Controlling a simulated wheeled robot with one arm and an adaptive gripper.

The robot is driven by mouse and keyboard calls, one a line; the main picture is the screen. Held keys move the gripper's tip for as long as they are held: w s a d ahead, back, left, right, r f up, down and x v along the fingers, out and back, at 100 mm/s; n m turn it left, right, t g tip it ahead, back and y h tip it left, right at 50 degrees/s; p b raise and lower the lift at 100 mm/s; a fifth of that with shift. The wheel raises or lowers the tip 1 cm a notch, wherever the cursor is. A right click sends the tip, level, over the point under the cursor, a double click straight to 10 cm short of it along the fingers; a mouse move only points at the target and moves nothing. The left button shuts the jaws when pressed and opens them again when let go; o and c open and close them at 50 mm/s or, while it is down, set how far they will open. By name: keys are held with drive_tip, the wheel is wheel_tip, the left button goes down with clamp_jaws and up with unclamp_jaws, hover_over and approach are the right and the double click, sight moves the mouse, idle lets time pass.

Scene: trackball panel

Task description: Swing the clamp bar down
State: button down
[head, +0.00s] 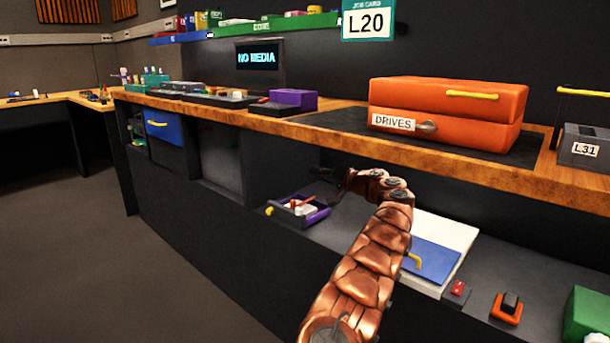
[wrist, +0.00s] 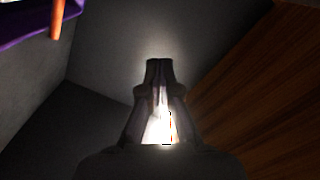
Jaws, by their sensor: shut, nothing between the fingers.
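A small purple-edged panel (head: 316,216) sits on the lower shelf, left of my arm in the head view. It carries a red bar (head: 303,200), some white parts and a yellow knob (head: 269,211). I cannot tell for sure which part is the clamp bar. My gripper (head: 338,181) is dark and shut, above and just right of the panel, apart from it. In the wrist view my gripper (wrist: 159,62) is shut and empty. A purple edge (wrist: 30,20) and an orange-red bar (wrist: 57,18) show at the upper left, clear of the fingers.
The wooden counter (head: 470,165) overhangs the lower shelf close to my gripper. An orange DRIVES case (head: 445,105) stands on it. A blue folder (head: 430,260), a red switch (head: 457,288) and a green box (head: 588,315) lie to the right on the lower shelf.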

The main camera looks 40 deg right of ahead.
drive_tip(key=s+d+r+p, duration=0.2)
drive_tip(key=s+r+p, duration=0.2)
drive_tip(key=s, duration=0.6)
drive_tip(key=shift+s+r, duration=0.2)
drive_tip(key=shift+s, duration=0.15)
idle(0.7)
